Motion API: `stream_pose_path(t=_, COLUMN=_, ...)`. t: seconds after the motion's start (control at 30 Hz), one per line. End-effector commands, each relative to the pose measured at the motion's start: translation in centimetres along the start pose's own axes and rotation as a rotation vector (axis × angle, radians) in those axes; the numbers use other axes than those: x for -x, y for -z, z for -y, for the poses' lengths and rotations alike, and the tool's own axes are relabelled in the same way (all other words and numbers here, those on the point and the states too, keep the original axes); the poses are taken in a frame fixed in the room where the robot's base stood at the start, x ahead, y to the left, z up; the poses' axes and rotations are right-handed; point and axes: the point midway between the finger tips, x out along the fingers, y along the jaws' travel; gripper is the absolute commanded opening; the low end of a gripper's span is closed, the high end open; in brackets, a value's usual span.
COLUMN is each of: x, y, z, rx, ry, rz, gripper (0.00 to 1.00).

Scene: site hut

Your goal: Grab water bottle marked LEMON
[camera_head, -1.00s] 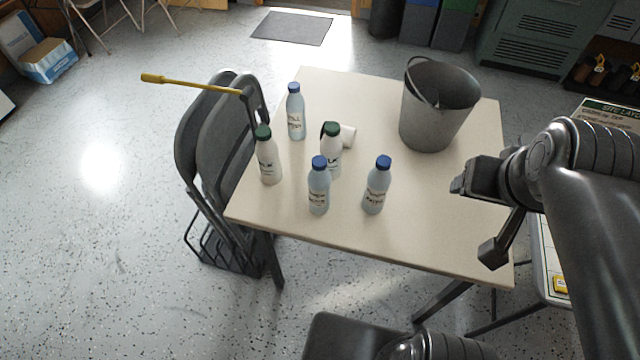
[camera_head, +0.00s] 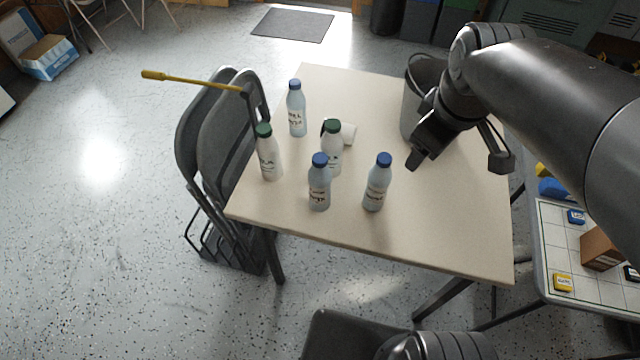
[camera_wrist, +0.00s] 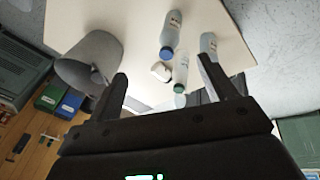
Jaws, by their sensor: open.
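Several bottles stand upright on the table. Three have blue caps and bluish bodies: one at the back left (camera_head: 296,112), one at the front middle (camera_head: 319,188) and one at the front right (camera_head: 377,188). Two white ones have green caps, at the left (camera_head: 269,158) and in the middle (camera_head: 333,155). All carry dark lettering too small to read, so I cannot tell which says LEMON. My gripper (camera_head: 458,160) is open and empty above the table's right part, right of the bottles. The wrist view shows a blue-capped bottle (camera_wrist: 171,30) beyond the spread fingers.
The beige table (camera_head: 430,230) is clear at its front right. A grey bucket (camera_head: 411,115) stands at the back right, partly hidden by my arm. Folded chairs (camera_head: 225,130) with a yellow-handled rod stand at the left edge.

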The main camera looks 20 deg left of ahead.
Motion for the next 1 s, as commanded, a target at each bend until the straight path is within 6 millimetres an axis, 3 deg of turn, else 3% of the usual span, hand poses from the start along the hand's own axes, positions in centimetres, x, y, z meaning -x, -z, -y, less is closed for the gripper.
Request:
stream_pose_path(t=0.03, x=-0.9, y=1.8, z=0.2, rx=0.131, ry=0.028, rz=0.013, gripper=0.76)
stream_pose_path(t=0.23, x=-4.3, y=7.9, z=1.8, rx=0.66, ry=0.129, rz=0.031, gripper=0.76)
stream_pose_path(t=0.5, x=-9.5, y=15.2, z=6.1, rx=1.323, ry=0.269, rz=0.001, gripper=0.76)
stream_pose_path(t=0.73, x=-11.9, y=17.9, z=8.7, rx=1.612, ry=0.332, rz=-0.033, gripper=0.76)
stream_pose_path(t=1.0, x=-15.3, y=17.5, z=9.7, rx=1.647, ry=0.343, rz=-0.037, gripper=0.76)
